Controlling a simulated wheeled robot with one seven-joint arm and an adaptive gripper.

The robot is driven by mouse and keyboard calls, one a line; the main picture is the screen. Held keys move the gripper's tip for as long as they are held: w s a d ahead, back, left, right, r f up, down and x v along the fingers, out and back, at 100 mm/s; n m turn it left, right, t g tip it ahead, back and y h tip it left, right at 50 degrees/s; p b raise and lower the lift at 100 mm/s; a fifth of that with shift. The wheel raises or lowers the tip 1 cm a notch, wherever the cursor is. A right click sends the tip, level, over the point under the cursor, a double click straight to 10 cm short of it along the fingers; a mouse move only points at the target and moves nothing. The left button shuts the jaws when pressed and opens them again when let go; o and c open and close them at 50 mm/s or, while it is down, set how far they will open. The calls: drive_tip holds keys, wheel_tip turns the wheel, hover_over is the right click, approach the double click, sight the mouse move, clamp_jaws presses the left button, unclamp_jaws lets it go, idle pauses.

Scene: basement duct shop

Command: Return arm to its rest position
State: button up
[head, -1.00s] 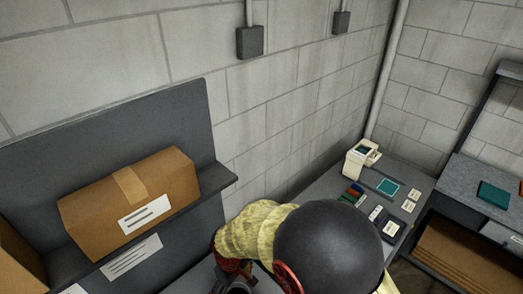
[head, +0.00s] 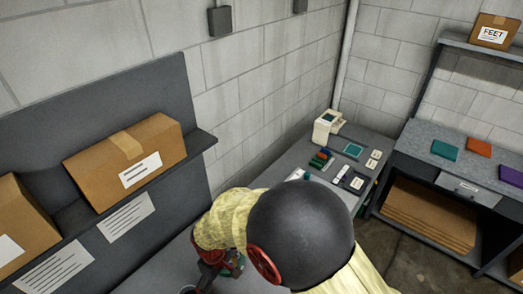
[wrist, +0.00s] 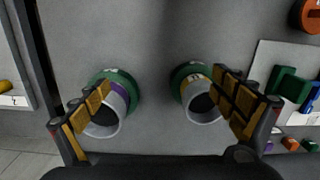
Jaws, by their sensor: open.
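My arm shows at the bottom middle of the head view, with a dark round joint in a pale yellow sleeve. My gripper (wrist: 165,95) is open in the wrist view, its two orange-padded fingers wide apart with nothing between the pads that I can see held. Below it on a grey surface stand two grey round pieces with green flanges, a purple-banded one (wrist: 105,125) by the left finger and an orange-banded one (wrist: 203,110) by the right finger. The fingers partly cover both; I cannot tell whether they touch. In the head view the gripper is mostly hidden behind my arm.
Cardboard boxes (head: 100,175) stand on a dark shelf at left. A grey bench (head: 300,160) along the wall holds a cream device (head: 327,126) and small cards. At right, another bench (head: 425,137) carries coloured pads; a FEET box (head: 494,33) sits above. Floor shows between.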

drive_tip(key=s+d+r+m+t+b, duration=0.2)
drive_tip(key=d+r+b, duration=0.3)
drive_tip(key=d, duration=0.5)
drive_tip(key=s+d+r+m+t+b, duration=0.2)
drive_tip(key=d+r+m+b, duration=0.3)
drive_tip(key=d, duration=0.6)
drive_tip(key=s+d+r+m+t+b, duration=0.2)
drive_tip(key=s+d+r+m+b, duration=0.1)
drive_tip(key=d+b, duration=0.5)
wheel_tip(320, 180, up, 2)
drive_tip(key=shift+s+d+r+m, duration=0.2)
drive_tip(key=shift+d+m, duration=0.5)
drive_tip(key=shift+d, duration=0.55)
drive_tip(key=shift+c, duration=1)
